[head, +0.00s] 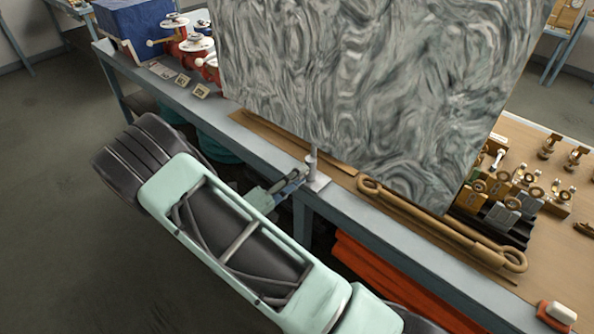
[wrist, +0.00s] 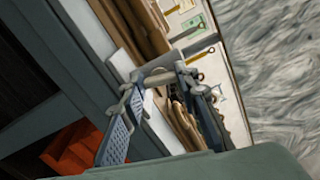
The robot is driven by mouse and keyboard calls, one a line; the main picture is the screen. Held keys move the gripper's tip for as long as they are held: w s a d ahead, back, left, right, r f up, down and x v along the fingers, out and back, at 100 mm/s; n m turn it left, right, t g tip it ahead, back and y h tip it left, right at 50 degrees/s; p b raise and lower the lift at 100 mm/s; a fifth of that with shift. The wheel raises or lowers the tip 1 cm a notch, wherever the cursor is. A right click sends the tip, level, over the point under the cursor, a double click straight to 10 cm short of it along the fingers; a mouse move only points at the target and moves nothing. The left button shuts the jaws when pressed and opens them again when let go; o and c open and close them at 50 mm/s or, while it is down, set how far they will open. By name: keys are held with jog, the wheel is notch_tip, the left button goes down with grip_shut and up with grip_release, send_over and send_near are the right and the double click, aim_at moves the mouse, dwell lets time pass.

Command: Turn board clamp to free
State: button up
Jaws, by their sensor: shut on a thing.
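The board (head: 370,80) is a large grey marbled panel standing upright over the bench, and it fills the right of the wrist view (wrist: 275,70). The board clamp (head: 313,170) is a grey metal post on a flat plate at the bench's front edge, below the board. My gripper (head: 296,180) reaches it from the front left. In the wrist view my gripper (wrist: 158,78) has its two blue-padded fingers around a grey part of the clamp (wrist: 195,45). The fingers are shut on it, with a gap showing between their pads. The exact contact is small and partly hidden.
Red valves with white handwheels (head: 190,40) and tags stand at the bench's left. A brown rod with looped ends (head: 440,225) lies along the front edge. Brass fittings (head: 510,190) and padlocks crowd the right. An orange item (head: 380,275) is under the bench.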

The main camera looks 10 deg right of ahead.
jog(key=shift+n+p, duration=0.6)
jog(key=shift+n, duration=0.5)
jog(key=o, duration=1.1)
jog(key=shift+o, duration=0.2)
jog(key=v, duration=1.2)
